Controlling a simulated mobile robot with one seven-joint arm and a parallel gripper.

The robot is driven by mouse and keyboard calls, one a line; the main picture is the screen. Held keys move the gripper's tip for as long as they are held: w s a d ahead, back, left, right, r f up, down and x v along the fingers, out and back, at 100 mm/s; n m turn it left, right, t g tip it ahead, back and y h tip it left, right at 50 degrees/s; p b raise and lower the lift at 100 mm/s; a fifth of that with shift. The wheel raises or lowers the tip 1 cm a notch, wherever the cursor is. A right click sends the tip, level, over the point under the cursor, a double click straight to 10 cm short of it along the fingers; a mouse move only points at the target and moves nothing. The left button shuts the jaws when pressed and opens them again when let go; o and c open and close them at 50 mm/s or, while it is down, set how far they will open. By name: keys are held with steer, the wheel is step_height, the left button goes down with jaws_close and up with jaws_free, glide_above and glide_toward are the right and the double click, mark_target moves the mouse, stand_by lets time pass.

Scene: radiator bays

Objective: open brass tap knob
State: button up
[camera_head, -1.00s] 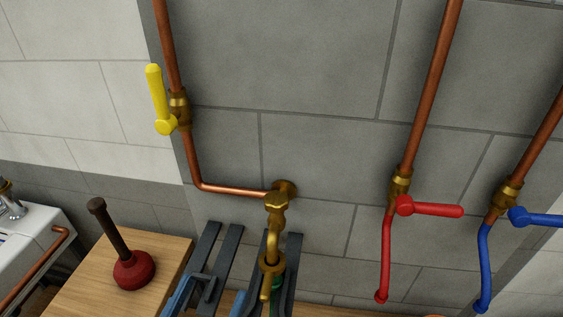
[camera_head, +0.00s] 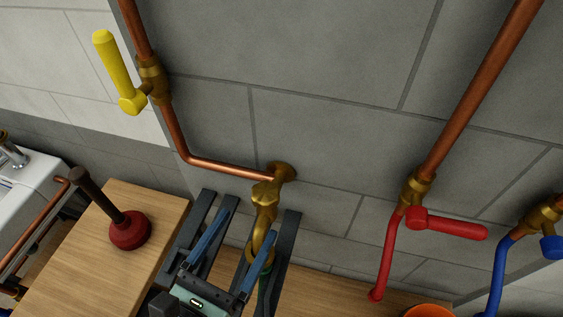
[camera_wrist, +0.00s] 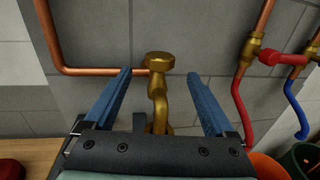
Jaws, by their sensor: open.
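The brass tap (camera_head: 264,210) comes out of the grey wall at the end of a copper pipe. Its brass knob (camera_head: 267,190) is at the top, and its spout curves down. The knob also shows in the wrist view (camera_wrist: 158,62), upper middle. My gripper (camera_head: 248,221) is open and empty, with its two blue fingers reaching up from below. In the wrist view my gripper (camera_wrist: 158,74) has one finger on each side of the tap, with visible gaps in the picture. Whether the fingertips are level with the knob in depth, I cannot tell. The lower spout is partly hidden by my gripper.
A yellow lever valve (camera_head: 116,75) is on the pipe at upper left. A red lever valve (camera_head: 448,224) and a blue one (camera_head: 548,246) are at right. A red plunger (camera_head: 130,231) stands on the wooden bench (camera_head: 90,265). An orange bucket (camera_head: 430,311) is at lower right.

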mark_target(270, 183)
steer(key=shift+w+d+r, duration=0.25)
steer(key=shift+w, duration=0.15)
steer(key=p+x, duration=0.3)
steer(key=x, duration=0.6)
steer(key=shift+w, duration=0.1)
steer(key=shift+w+d+f, duration=0.2)
steer(key=shift+w+d, duration=0.1)
steer(key=shift+w, duration=0.3)
steer(key=c, duration=1.4)
steer(key=shift+o, duration=0.2)
